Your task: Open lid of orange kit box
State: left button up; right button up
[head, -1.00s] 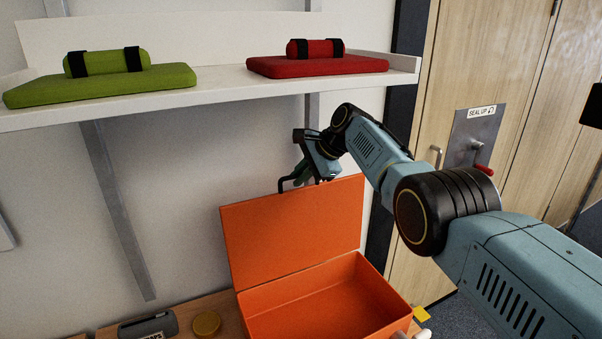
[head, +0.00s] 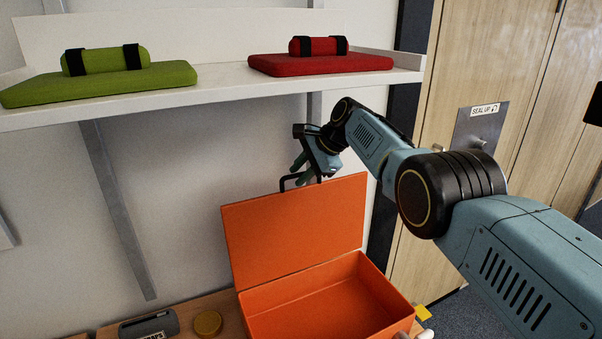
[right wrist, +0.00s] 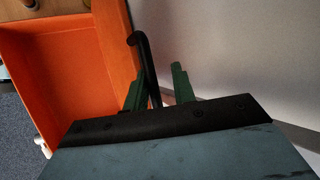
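The orange kit box (head: 335,310) stands on a wooden surface below the shelf, and its visible inside looks empty. Its orange lid (head: 295,230) stands raised at the back, tilted up near the wall. A black handle (head: 290,182) sticks up from the lid's top edge. My right gripper (head: 302,172) is just above the handle, with its green fingers spread. In the right wrist view, the handle (right wrist: 143,55) shows between the two parted fingers (right wrist: 158,88), with gaps beside it. The orange box (right wrist: 50,85) is at the left there. My left gripper is not in view.
A white shelf (head: 215,93) above holds a green pad with a roll (head: 105,82) and a red pad with a roll (head: 320,62). A grey case (head: 150,325) and a round yellow item (head: 208,323) lie left of the box. A wooden cabinet (head: 480,60) stands right.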

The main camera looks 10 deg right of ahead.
jog(key=shift+s+d+f, duration=0.1)
jog(key=shift+s+f, duration=0.15)
jog(key=shift+f, duration=0.3)
jog(key=shift+d+r, duration=0.1)
jog(key=shift+r, duration=0.25)
jog(key=shift+d+r+p, duration=0.3)
jog(key=shift+r+p, duration=0.2)
jog(key=shift+r, duration=0.2)
jog(key=s+d+r+b, duration=0.3)
jog(key=s+d, duration=0.6)
jog(key=d, duration=0.2)
jog(key=shift+w, duration=0.1)
